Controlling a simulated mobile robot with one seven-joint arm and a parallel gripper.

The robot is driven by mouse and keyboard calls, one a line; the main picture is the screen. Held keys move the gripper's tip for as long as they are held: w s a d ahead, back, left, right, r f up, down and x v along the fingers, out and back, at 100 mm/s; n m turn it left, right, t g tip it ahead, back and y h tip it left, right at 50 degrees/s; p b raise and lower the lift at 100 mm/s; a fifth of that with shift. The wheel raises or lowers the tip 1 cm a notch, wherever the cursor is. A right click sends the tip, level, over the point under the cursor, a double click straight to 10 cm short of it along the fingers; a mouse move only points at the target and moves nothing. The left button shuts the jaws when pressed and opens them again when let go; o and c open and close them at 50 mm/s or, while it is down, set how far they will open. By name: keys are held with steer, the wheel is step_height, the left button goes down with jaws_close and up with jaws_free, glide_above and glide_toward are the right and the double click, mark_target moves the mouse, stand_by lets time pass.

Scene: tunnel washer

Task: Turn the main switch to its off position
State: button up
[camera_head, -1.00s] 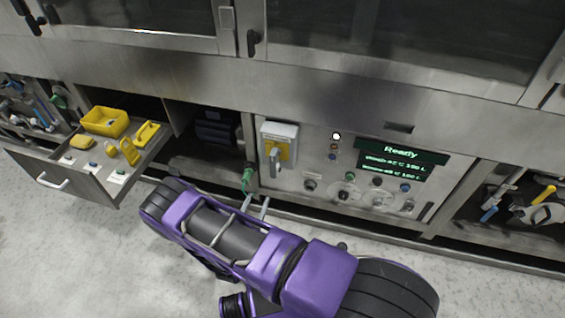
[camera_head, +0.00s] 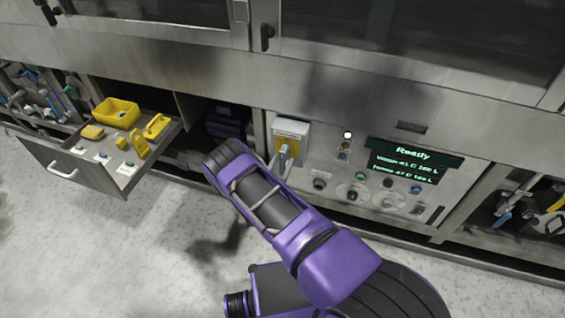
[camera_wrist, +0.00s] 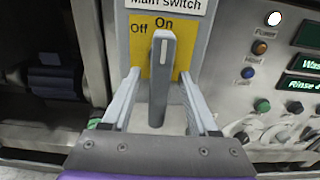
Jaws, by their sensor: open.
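The main switch (camera_wrist: 163,75) is a grey handle on a yellow plate marked Off at the left and On at the top, under a label reading "Main switch". Its handle stands upright, with its top at On. In the head view the switch box (camera_head: 290,131) is on the panel, its lower part partly covered by my arm. My gripper (camera_wrist: 158,78) is open, with one finger at each side of the handle. Gaps show between the fingers and the handle in the wrist view; whether they touch it in depth I cannot tell.
The control panel right of the switch has a display (camera_head: 402,162) reading Ready, several buttons and knobs, and a lit white lamp (camera_head: 347,134). An open drawer (camera_head: 68,172) with yellow items juts out at the left. An open dark compartment lies between drawer and switch.

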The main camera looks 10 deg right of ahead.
steer(key=shift+w+d, duration=0.25)
steer(key=shift+w, duration=0.1)
steer(key=shift+c, duration=0.3)
jaws_close()
stand_by(1.0)
